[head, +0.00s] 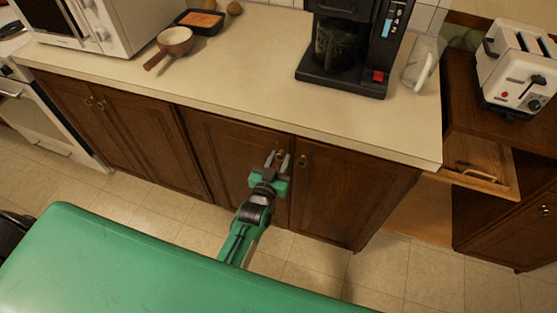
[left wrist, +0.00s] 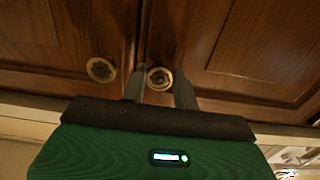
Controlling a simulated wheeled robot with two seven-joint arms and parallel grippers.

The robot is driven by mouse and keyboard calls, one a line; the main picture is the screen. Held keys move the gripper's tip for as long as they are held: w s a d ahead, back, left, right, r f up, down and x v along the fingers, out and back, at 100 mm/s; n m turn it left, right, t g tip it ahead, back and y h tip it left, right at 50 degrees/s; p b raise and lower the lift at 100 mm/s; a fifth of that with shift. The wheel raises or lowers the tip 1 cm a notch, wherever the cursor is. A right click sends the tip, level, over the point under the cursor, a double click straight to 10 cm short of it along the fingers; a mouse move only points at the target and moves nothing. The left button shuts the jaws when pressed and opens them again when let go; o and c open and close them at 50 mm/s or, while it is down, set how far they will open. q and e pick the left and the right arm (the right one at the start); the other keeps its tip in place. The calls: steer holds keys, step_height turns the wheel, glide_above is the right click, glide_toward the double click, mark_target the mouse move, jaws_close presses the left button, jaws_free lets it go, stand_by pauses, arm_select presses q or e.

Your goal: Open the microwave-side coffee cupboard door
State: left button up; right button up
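The cupboard under the coffee maker has two brown panelled doors, both closed flush. The microwave-side door (head: 232,146) is the left one in the head view; the other door (head: 340,190) is beside it. My left gripper (head: 278,160) is at the upper right corner of the microwave-side door. In the left wrist view, its two grey fingers stand on either side of the round brass knob (left wrist: 159,77), close against it. The other door's knob (left wrist: 101,70) is free; it also shows in the head view (head: 303,160). My right gripper is out of view.
The beige countertop (head: 230,85) overhangs the doors. A toaster (head: 515,65) stands at right above a pulled-out drawer (head: 485,172). Tiled floor (head: 420,275) lies in front.

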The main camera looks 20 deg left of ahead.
arm_select(q)
steer(key=c, duration=0.4)
steer(key=shift+s, duration=0.1)
